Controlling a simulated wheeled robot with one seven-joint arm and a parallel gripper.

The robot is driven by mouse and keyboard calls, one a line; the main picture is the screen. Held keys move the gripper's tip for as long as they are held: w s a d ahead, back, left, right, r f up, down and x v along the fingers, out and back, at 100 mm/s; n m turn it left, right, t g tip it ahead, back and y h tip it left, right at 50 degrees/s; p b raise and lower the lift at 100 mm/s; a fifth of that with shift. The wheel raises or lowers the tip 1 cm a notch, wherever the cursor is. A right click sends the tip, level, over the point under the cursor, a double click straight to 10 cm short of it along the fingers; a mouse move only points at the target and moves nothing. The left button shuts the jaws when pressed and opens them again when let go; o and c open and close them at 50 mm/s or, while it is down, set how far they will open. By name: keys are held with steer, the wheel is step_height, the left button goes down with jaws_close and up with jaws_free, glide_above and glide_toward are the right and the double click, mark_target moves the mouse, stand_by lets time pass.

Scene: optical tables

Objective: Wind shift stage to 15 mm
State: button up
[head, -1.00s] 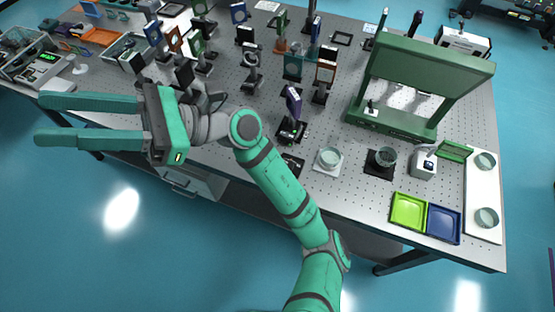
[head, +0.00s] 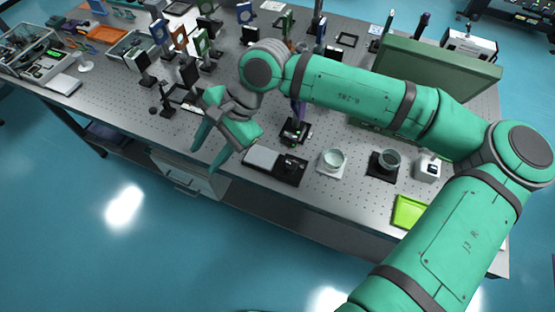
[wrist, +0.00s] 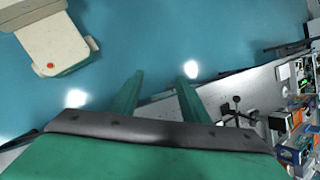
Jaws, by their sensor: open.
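My gripper (head: 206,158) is open and empty, its fingers pointing down at the front edge of the optical table (head: 225,187). In the wrist view both fingers (wrist: 160,80) are spread, with blue floor and the table edge beyond them. A low black unit (head: 291,170) with a pale flat plate (head: 262,157) lies near the front edge, right of my gripper and apart from it. Behind it stands a dark mount (head: 295,130) with a purple-framed optic, partly hidden by my arm. I cannot tell for sure which of these is the shift stage. No scale reading is legible.
Several upright optic mounts stand at the back left. Right of the black unit are a glass dish (head: 333,160), another on a black pad (head: 384,164) and a white device (head: 427,168).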

steer(key=w+d+f+t+h, duration=0.1)
steer(key=w+d+f+h, duration=0.2)
steer(key=d, duration=0.5)
steer(key=t+h, duration=0.1)
steer(key=h, duration=0.2)
glide_above(292, 165)
step_height(292, 165, down, 10)
steer(key=shift+r, duration=0.1)
steer(key=c, duration=1.1)
